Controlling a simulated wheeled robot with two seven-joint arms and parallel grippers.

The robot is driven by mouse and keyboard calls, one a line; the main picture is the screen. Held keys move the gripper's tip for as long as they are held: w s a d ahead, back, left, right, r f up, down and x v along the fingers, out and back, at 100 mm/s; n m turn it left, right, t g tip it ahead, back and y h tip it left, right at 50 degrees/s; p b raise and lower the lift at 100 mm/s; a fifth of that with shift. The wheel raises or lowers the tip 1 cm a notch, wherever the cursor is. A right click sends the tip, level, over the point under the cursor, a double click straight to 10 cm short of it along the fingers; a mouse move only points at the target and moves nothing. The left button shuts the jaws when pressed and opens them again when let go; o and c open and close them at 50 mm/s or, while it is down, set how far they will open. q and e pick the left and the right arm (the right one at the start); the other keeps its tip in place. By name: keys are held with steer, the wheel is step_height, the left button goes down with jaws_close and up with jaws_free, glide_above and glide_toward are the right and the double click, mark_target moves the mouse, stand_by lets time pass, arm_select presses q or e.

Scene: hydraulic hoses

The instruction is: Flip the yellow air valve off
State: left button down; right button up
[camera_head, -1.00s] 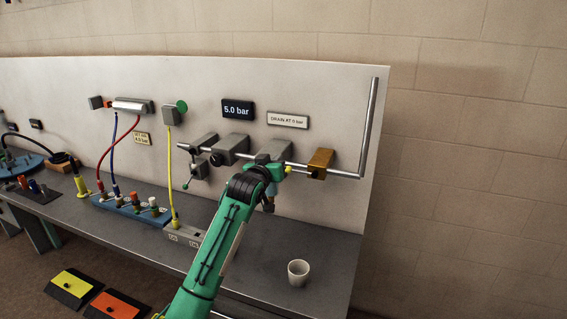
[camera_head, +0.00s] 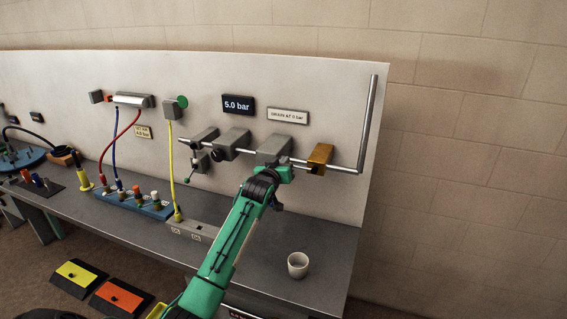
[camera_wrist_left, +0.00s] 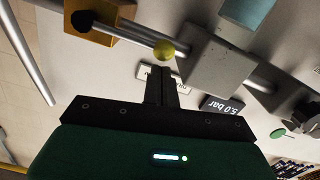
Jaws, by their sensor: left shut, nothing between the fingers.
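The yellow round tip of the air valve handle (camera_wrist_left: 165,49) shows in the left wrist view, just beyond my fingertips and in front of the metal pipe. It lies between the grey block (camera_wrist_left: 221,58) and the brass block (camera_wrist_left: 108,20). In the head view I cannot make out the yellow tip; my left arm seems to cover it. My left gripper (camera_wrist_left: 161,72) is shut with its fingers together and nothing between them. The fingertips look very near the yellow tip; I cannot tell if they touch. In the head view the gripper (camera_head: 284,174) is below the grey block (camera_head: 274,148). My right gripper is not in view.
The display (camera_head: 238,105) reads 5.0 bar, beside a drain sign (camera_head: 288,116). The pipe (camera_head: 368,125) bends upward at the panel's right end. A white cup (camera_head: 298,265) stands on the bench. A yellow hose (camera_head: 171,165) hangs to the left. The bench around the cup is clear.

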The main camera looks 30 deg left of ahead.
arm_select(q)
steer(key=shift+f, duration=0.1)
steer(key=shift+a+f+n, duration=0.1)
steer(key=shift+f+n, duration=0.1)
steer(key=shift+n, duration=0.1)
steer(key=shift+f, duration=0.1)
steer(key=w+d+f+n+b, duration=0.1)
steer(key=d+f+n+b, duration=0.2)
steer(key=d+f+n, duration=0.4)
steer(key=shift+w+f+n+t+h, duration=0.35)
steer(key=shift+f+n, duration=1.95)
steer(key=shift+n, duration=3)
steer(key=shift+d, duration=0.1)
